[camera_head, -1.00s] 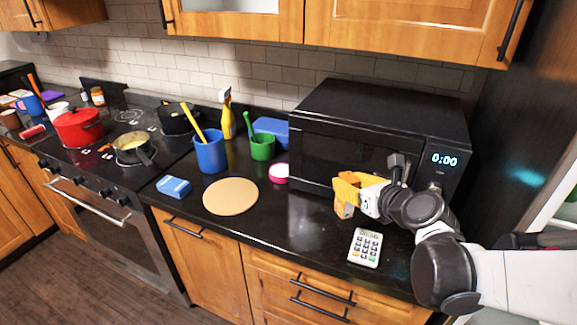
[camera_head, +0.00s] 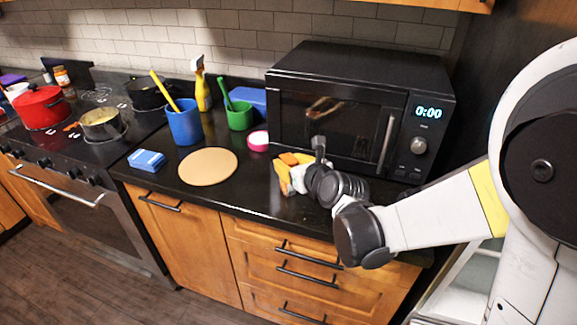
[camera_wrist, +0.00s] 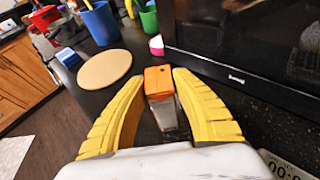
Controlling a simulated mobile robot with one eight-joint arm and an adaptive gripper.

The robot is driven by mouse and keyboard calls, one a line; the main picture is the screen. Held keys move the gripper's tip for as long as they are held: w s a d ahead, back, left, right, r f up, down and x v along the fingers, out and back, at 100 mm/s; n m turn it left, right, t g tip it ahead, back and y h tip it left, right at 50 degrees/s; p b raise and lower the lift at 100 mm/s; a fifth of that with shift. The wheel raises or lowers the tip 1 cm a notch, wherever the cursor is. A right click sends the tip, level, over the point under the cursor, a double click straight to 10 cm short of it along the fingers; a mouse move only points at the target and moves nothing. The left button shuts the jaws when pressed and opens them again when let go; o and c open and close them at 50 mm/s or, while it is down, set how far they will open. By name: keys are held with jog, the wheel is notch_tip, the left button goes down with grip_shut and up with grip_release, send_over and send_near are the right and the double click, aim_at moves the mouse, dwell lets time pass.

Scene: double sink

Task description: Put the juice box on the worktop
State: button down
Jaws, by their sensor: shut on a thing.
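My gripper (camera_wrist: 155,105) is shut on the juice box (camera_wrist: 168,112), a small carton with an orange top and pale sides. In the wrist view the box stands between the two yellow fingers. In the head view my gripper (camera_head: 284,176) is low over the black worktop (camera_head: 222,197), in front of the microwave. The orange top of the juice box (camera_head: 290,158) shows there, with the rest mostly behind the fingers. I cannot tell whether the box's base touches the worktop.
The black microwave (camera_head: 345,105) stands close behind my gripper. To its left are a pink-and-white tub (camera_head: 258,141), a round tan board (camera_head: 208,167), a green cup (camera_head: 239,117), a blue cup (camera_head: 185,126) and a blue packet (camera_head: 146,160). Worktop between board and gripper is clear.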

jog(key=shift+r, duration=0.1)
jog(key=shift+f, duration=0.2)
jog(key=c, duration=1.1)
grip_release()
jog(key=shift+r, duration=0.2)
